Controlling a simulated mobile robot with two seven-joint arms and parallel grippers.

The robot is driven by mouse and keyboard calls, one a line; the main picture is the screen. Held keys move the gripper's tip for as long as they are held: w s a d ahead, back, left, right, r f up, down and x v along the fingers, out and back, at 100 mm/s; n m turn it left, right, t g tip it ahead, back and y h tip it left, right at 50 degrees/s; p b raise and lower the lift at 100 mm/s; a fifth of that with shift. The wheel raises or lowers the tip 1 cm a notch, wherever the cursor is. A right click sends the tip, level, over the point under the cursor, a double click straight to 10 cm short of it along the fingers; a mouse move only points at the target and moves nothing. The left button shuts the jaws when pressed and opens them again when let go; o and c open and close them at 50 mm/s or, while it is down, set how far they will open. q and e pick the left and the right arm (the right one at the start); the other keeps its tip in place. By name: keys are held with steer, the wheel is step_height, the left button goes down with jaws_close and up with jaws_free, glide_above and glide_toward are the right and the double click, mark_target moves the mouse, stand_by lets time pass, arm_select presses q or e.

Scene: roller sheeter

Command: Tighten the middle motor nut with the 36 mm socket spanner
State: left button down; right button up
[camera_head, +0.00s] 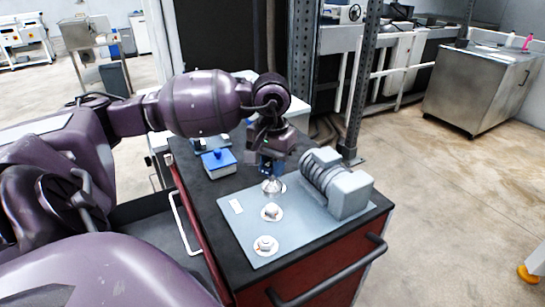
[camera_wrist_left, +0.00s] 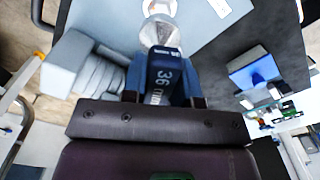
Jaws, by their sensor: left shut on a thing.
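My left gripper (camera_head: 270,150) points down and is shut on the blue 36 mm socket spanner (camera_head: 271,184). In the left wrist view its handle (camera_wrist_left: 165,78) reads "36 mm" and sits between the fingers, with the metal socket (camera_wrist_left: 158,32) beyond. The motor plate (camera_head: 228,226) carries a row of nuts on pale round discs. The middle nut (camera_head: 271,211) and the near nut (camera_head: 265,243) are uncovered. The socket hangs over or just before the far disc (camera_head: 282,187) and largely hides it; I cannot tell whether it touches. My right gripper is not in view.
A grey ribbed motor (camera_head: 348,192) stands on the plate, right of the nuts. A small white label (camera_head: 236,206) lies left of them. A blue-topped box (camera_head: 218,160) stands behind on the dark cart top. The cart's handle (camera_head: 335,275) runs along the front.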

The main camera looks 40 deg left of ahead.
mark_target(272, 182)
arm_select(q)
steer(key=shift+f, duration=0.2)
steer(key=shift+s+d+f+b, duration=0.1)
steer(key=shift+f+b, duration=0.2)
steer(key=shift+f, duration=0.25)
step_height(272, 182, down, 2)
steer(key=shift+f+b, duration=0.15)
steer(key=shift+b, duration=0.5)
steer(key=shift+f+b, duration=0.3)
steer(key=shift+f, duration=0.05)
steer(key=shift+r, duration=0.1)
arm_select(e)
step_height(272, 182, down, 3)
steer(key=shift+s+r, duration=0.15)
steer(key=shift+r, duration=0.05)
